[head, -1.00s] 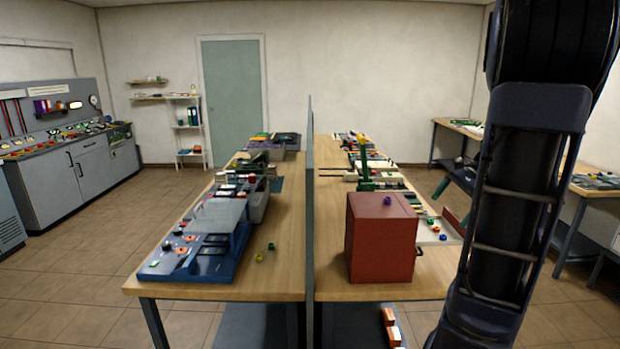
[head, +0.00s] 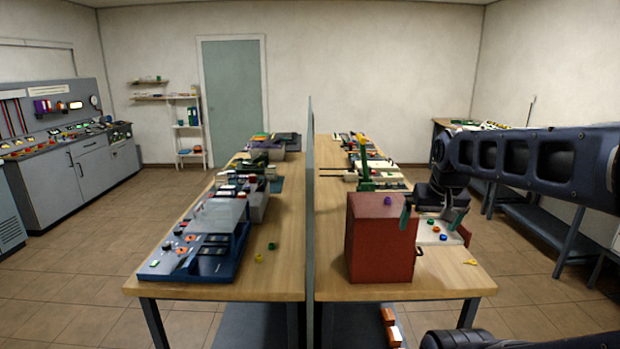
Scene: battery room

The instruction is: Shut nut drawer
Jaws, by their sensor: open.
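A red cabinet (head: 380,240) stands on the near part of the right workbench, with a purple nut (head: 387,201) on top. A pale tray-like drawer (head: 428,237) holding coloured nuts shows just right of the cabinet, with a red panel (head: 464,235) at its right end. It looks like the nut drawer standing out to the right; its join with the cabinet is hidden. A dark red handle (head: 419,252) sits low on the cabinet's right side. My gripper (head: 431,223) points down, open and empty, over the drawer area. One finger overlaps the cabinet's right edge; I cannot tell whether they touch.
A grey divider (head: 309,200) runs left of the cabinet, between the two benches. A green upright part (head: 365,165) and several trays stand behind the cabinet. A yellow piece (head: 470,262) lies near the right bench edge. The bench front right is mostly clear.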

